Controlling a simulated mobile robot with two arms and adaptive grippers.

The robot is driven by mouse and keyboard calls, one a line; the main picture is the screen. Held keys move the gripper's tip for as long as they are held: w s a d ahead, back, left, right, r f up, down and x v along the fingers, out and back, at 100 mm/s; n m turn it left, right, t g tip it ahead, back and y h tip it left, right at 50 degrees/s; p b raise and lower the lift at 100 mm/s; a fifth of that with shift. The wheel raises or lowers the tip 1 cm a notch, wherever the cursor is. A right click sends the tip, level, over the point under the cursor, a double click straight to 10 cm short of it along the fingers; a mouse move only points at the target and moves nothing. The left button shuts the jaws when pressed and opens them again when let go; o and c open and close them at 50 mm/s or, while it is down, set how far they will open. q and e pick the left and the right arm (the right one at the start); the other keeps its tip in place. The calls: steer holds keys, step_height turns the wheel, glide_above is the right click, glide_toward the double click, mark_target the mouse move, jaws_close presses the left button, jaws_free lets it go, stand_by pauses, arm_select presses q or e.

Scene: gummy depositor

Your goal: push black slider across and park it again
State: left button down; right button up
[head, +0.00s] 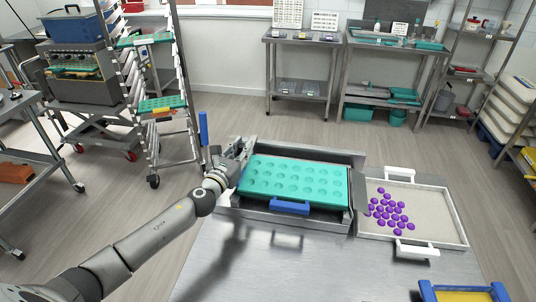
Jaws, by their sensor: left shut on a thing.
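My left arm reaches in from the lower left. My left gripper (239,150) is at the back left corner of the grey metal depositor frame (285,216), just left of the green mould. It is shut on what looks like the black slider, a small dark part mostly hidden by the fingers. The green mould (293,179) with rows of round cavities lies in the frame, with a blue handle (290,207) at its front. My right gripper is not in view.
A white-rimmed tray (456,216) with several purple gummies (388,212) lies right of the frame. A blue upright handle (203,128) stands left of the gripper. A blue and yellow holder (463,293) is at the front right. The front metal tabletop (300,265) is clear.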

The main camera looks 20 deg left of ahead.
arm_select(q)
steer(key=a, duration=0.3)
steer(key=shift+s+a+b, duration=0.3)
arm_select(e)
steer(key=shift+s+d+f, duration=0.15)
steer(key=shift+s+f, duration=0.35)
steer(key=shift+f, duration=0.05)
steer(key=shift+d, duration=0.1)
arm_select(q)
steer(key=c, duration=1.7)
jaws_free()
steer(key=o, duration=0.4)
steer(key=shift+a+f, duration=0.1)
steer(key=shift+a, duration=0.1)
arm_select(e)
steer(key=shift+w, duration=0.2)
arm_select(q)
steer(key=shift+s+d, duration=0.15)
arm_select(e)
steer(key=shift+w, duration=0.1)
arm_select(q)
steer(key=s, duration=1.1)
steer(key=shift+s, duration=0.4)
